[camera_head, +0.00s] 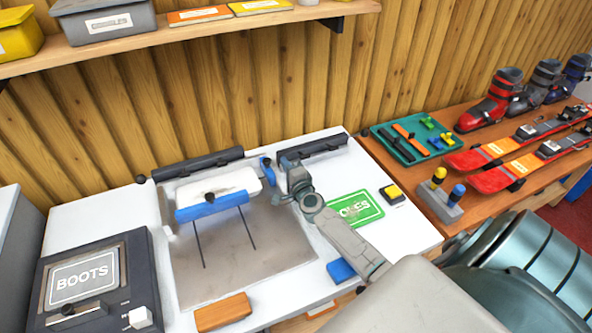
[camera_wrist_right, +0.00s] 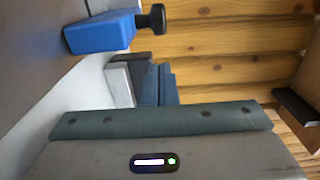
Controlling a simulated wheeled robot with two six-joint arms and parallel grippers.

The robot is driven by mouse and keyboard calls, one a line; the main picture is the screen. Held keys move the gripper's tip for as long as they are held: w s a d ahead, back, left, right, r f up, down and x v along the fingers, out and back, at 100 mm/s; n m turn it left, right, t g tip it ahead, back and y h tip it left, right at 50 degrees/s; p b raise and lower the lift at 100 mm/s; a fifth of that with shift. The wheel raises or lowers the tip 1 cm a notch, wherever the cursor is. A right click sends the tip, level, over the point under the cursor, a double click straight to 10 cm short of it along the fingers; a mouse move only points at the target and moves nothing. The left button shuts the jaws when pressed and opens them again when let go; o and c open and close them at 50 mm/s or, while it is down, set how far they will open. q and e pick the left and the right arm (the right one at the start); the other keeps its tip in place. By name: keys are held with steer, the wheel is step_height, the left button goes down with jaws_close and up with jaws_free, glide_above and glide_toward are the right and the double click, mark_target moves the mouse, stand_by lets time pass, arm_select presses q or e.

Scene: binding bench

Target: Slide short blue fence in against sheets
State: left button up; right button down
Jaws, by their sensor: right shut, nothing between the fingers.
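The short blue fence (camera_head: 267,171) stands upright at the right end of the white sheets (camera_head: 222,181) on the grey plate (camera_head: 240,262). A longer blue fence (camera_head: 212,206) with a black knob lies along the front of the sheets. My right gripper (camera_head: 283,163) is shut and empty, just right of the short fence. I cannot tell whether they touch. Its fingers (camera_wrist_right: 158,84) show close together in the wrist view. My left gripper is out of view.
Dark rails (camera_head: 198,163) stand along the back of the bench. A dark BOOTS box (camera_head: 97,285) stands at the left. An orange block (camera_head: 223,312) and a blue block (camera_head: 341,271) lie near the front. A green sign (camera_head: 356,208) lies right of my arm.

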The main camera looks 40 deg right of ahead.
steer(key=shift+w+a+r, duration=0.15)
steer(key=shift+w+a, duration=0.15)
steer(key=shift+a, duration=0.25)
steer(key=shift+w+a, duration=0.1)
steer(key=shift+a, duration=0.35)
steer(key=a, duration=0.2)
steer(key=w+a+p, duration=0.1)
steer(key=a, duration=0.3)
steer(key=shift+w+a, duration=0.2)
steer(key=shift+w, duration=0.1)
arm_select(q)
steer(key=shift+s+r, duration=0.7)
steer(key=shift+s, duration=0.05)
arm_select(e)
steer(key=shift+d, duration=0.1)
arm_select(q)
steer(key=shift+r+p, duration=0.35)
steer(key=shift+p, duration=0.2)
arm_select(e)
steer(key=v, duration=1)
steer(key=shift+s, duration=0.4)
